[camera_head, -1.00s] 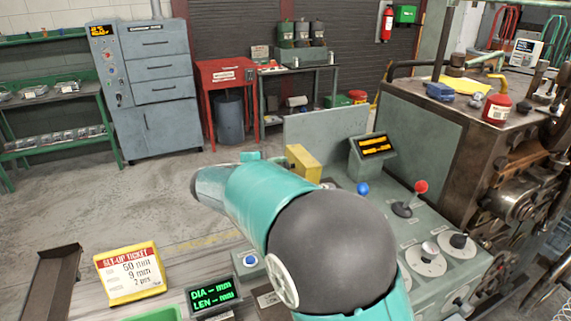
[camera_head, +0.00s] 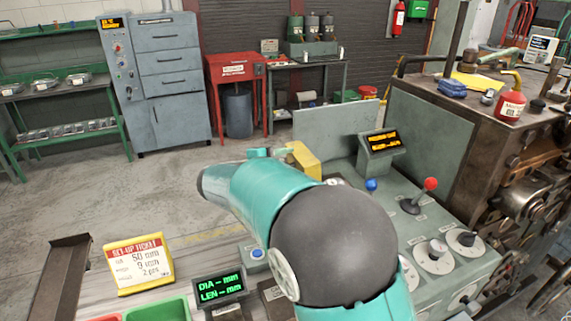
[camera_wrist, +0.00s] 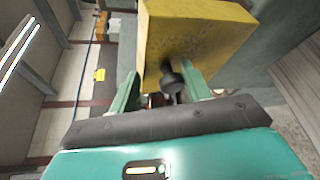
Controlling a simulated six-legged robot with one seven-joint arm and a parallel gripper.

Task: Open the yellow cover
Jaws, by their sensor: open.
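The yellow cover (camera_head: 303,160) is a box-like block on the grey-green machine panel, left of the small orange-lit display, partly hidden behind my teal and black arm. In the wrist view the yellow cover (camera_wrist: 190,45) fills the top middle, with a dark round knob (camera_wrist: 172,80) on a short stem at its lower edge. My gripper (camera_wrist: 168,95) is open, its two green fingers on either side of the knob. I cannot tell whether they touch it. In the head view my gripper is mostly hidden behind my arm.
The panel holds a blue button (camera_head: 371,185), a red-knobbed lever (camera_head: 430,184) and dials (camera_head: 434,256). An upright grey plate (camera_head: 335,132) stands behind the cover. A set-up ticket (camera_head: 138,263) and a green-lit readout (camera_head: 219,287) are in front at left. Open floor lies behind at left.

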